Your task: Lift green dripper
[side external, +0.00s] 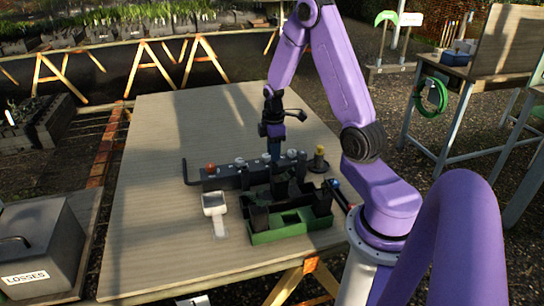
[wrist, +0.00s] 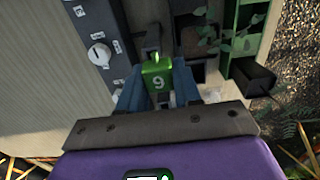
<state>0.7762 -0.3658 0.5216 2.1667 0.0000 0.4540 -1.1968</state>
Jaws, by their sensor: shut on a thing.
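The green dripper (wrist: 157,76), a small green block marked 9, sits between the blue-grey fingers of my gripper (wrist: 157,88) in the wrist view. The fingers are shut on it. In the side external view my gripper (side external: 274,150) points down beside the dark strip with knobs, near the middle of the table. The dripper cannot be made out clearly there. How far it is from the surface below cannot be told.
A dark strip (side external: 228,181) with several knobs runs across the table. A green tray (side external: 288,232) with dark pots lies in front of it. A white-headed tool (side external: 214,206) lies left of the tray. A yellow-topped post (side external: 319,152) stands right. The table's left side is clear.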

